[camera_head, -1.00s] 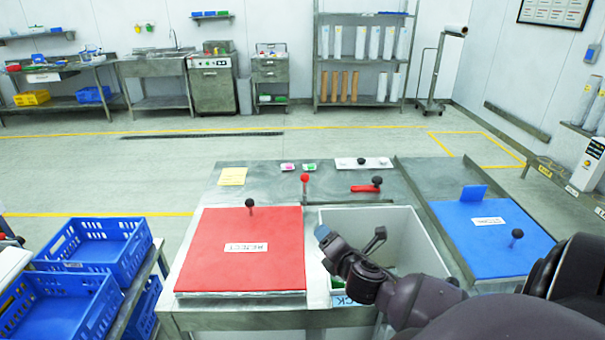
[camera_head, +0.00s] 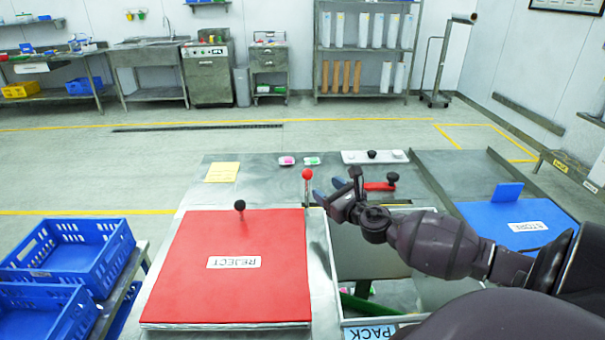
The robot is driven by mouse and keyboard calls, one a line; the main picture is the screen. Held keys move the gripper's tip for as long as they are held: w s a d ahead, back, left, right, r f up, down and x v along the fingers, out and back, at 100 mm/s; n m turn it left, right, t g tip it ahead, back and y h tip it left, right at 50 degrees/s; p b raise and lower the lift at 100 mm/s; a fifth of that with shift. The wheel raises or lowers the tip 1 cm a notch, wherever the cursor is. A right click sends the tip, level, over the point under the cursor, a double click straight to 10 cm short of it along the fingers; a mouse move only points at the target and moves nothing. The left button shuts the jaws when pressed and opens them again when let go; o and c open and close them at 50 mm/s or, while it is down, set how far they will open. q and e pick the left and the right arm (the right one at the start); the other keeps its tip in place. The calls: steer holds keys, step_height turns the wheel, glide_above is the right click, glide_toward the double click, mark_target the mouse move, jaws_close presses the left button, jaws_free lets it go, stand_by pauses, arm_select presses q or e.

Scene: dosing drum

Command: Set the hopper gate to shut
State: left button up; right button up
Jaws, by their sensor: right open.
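A lever with a red ball knob (camera_head: 307,174) stands upright on the metal bench, behind the red lid. A red handle with a black knob (camera_head: 391,179) lies to its right, on the bench. I cannot tell from the picture which of these works the hopper gate. My right gripper (camera_head: 328,190) is open and empty. Its fingertips show just right of and below the red-knobbed lever, pointing toward it, with no clear contact. My right forearm hides part of the open bin and the bench behind. My left gripper is not in view.
A red lid marked REJECT (camera_head: 215,295) with a black knob covers the left front. The open bin marked PACK (camera_head: 372,332) is under my right arm. A blue lid marked STORE (camera_head: 500,240) is at right. Blue crates (camera_head: 75,255) stand at left. A white panel (camera_head: 360,157) lies behind.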

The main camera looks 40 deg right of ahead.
mark_target(304, 172)
steer(key=shift+w+d, duration=0.15)
steer(key=shift+w, duration=0.65)
steer(key=w, duration=0.6)
steer(key=w+d, duration=0.1)
steer(key=w, duration=0.2)
steer(key=shift+w+b, duration=0.1)
steer(key=shift+b, duration=0.2)
jaws_close()
